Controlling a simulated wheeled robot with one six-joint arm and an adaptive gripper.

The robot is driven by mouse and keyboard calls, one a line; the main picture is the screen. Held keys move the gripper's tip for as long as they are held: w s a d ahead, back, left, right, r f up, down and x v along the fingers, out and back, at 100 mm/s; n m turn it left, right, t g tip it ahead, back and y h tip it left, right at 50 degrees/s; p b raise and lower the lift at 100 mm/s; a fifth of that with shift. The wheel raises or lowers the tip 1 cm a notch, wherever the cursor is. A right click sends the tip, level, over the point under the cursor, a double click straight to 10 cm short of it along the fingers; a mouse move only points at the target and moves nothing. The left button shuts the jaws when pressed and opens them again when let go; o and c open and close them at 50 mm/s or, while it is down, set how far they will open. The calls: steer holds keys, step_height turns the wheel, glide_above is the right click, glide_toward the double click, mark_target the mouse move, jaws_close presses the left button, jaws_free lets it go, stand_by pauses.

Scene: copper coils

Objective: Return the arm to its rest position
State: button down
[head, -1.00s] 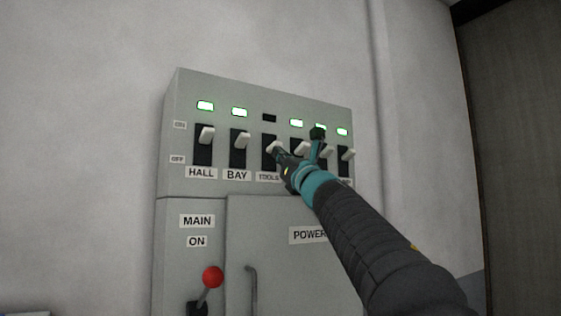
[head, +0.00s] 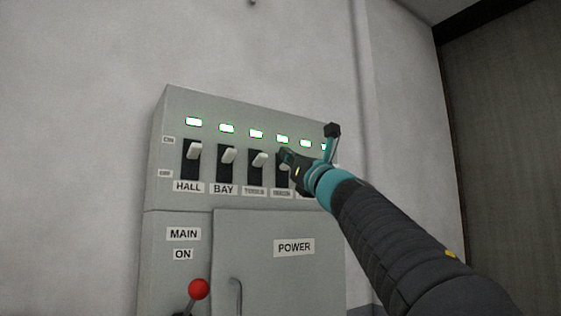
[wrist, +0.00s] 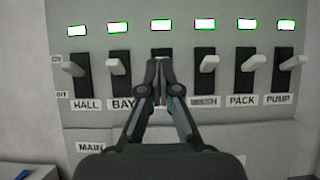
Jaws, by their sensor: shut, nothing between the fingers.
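My gripper (head: 287,160) is shut and empty. In the head view it overlaps the fourth switch from the left; I cannot tell the gap to the panel. The grey power panel (head: 155,125) carries a row of black switches with white levers. The TOOLS switch (head: 259,161) shows just left of my gripper, and its lamp (head: 256,134) is lit green. In the wrist view the shut fingers (wrist: 157,68) stand in front of the TOOLS switch and hide most of it. All lamps in the wrist view are green.
The HALL (head: 193,153) and BAY (head: 227,157) switches are to the left. Below are a POWER door (head: 260,275) with a handle (head: 236,295) and a red-knobbed MAIN lever (head: 198,289). Bare wall (head: 80,120) is at left. A blue object (wrist: 22,174) shows at the wrist view's lower left.

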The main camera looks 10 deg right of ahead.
steer(key=shift+s+r, duration=0.1)
steer(key=shift+s, duration=0.2)
stand_by(0.4)
